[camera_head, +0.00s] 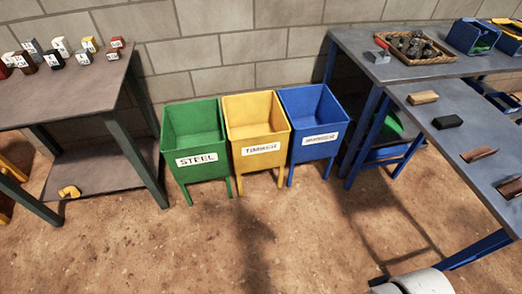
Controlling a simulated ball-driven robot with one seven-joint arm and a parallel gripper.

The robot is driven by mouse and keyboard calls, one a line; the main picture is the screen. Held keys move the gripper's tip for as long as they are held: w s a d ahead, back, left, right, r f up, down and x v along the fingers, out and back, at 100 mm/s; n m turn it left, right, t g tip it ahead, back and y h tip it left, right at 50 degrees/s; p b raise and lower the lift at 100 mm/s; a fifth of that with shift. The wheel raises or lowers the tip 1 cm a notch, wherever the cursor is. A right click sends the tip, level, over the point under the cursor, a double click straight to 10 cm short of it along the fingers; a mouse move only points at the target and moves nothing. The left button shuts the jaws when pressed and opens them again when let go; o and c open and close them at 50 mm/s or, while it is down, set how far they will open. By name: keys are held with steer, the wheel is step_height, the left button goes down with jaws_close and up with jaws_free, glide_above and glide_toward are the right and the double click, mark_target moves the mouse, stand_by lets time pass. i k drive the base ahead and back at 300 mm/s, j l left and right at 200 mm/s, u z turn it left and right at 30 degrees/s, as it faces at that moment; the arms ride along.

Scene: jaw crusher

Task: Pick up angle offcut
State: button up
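Two rust-brown pieces lie on the near right blue-framed table. One is a reddish-brown angle-shaped piece (478,154); the other is a darker brown piece (510,187) closer to the right edge. Either could be the angle offcut; I cannot tell which from their shapes at this size. Both lie apart from each other with bare tabletop around them. A white rounded part of my own body shows at the bottom right, but my gripper is not in view.
The same table (470,133) bears a tan block (423,97) and a black block (447,121). Green steel (194,130), yellow timber (257,125) and blue (314,115) bins stand by the wall. A stone-filled basket (443,59) is behind. The floor ahead is clear.

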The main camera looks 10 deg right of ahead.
mark_target(474, 155)
steer(key=z, duration=1.3)
